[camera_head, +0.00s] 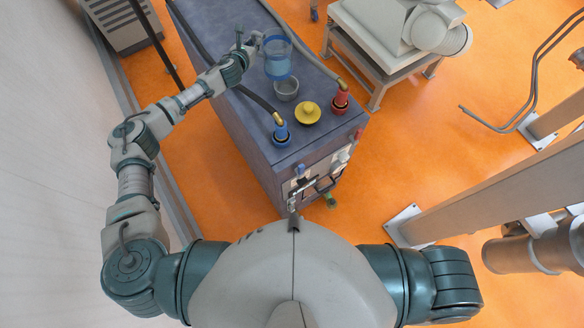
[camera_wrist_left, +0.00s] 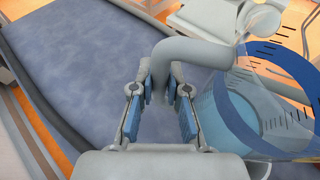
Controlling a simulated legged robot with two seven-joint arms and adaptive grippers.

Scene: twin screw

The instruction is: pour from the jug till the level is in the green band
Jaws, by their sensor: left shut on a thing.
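The clear jug (camera_head: 278,62) has a blue rim and holds blue liquid. It is above or just behind a grey round cup or filler neck (camera_head: 287,90) on the dark cabinet; any gap is hard to judge. My left gripper (camera_head: 254,45) is shut on the jug's pale handle. In the left wrist view its fingers (camera_wrist_left: 160,105) sit either side of the handle (camera_wrist_left: 190,52), with the jug (camera_wrist_left: 265,105) to the right. The jug looks near upright, and I see no stream. No green band can be made out. My right gripper is out of view.
A front panel (camera_head: 318,178) has handles. A white bench (camera_head: 375,45) stands to the right.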

